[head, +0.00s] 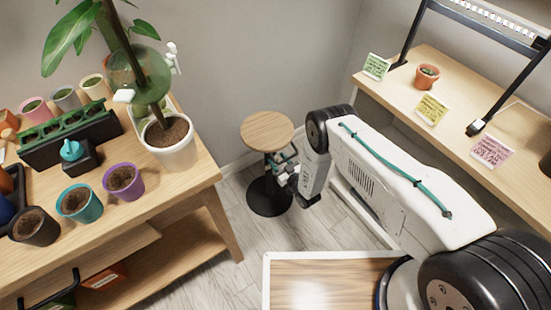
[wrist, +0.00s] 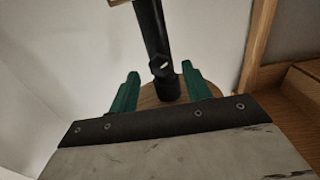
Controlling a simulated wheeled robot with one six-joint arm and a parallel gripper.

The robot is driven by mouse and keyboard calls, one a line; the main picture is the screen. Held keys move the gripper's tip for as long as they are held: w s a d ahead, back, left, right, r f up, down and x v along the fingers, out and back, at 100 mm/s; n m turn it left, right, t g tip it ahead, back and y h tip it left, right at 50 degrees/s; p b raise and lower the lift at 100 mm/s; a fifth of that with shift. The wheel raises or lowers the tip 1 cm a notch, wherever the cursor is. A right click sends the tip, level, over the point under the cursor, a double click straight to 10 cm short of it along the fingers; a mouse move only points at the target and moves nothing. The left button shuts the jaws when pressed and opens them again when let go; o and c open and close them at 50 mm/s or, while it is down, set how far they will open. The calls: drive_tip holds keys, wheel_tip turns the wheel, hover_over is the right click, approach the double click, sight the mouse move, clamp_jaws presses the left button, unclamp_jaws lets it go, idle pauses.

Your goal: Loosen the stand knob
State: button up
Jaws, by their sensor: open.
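The stand (head: 267,131) has a round wooden top, a black post and a round black base on the floor. In the wrist view its dark post (wrist: 152,28) runs down to a thicker collar in front of a round wooden disc (wrist: 148,100). A small dark knob with a pale face (wrist: 160,67) shows on the post. My gripper (wrist: 160,69) is open, its green fingers spread to either side of the post's line. No contact with the knob can be made out. In the head view my gripper (head: 282,162) is beside the post, below the top; the knob cannot be made out there.
A wooden plant table (head: 190,190) with pots and a large potted plant (head: 168,145) stands left. A shelf (head: 450,75) with note cards and a small cactus pot (head: 427,77) is at right. Floor (head: 235,255) between table and stand is clear.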

drive_tip(key=shift+x, duration=1)
drive_tip(key=c, duration=1)
drive_tip(key=shift+n, duration=0.4)
drive_tip(key=shift+r+n, duration=0.1)
drive_tip(key=shift+n, duration=14.4)
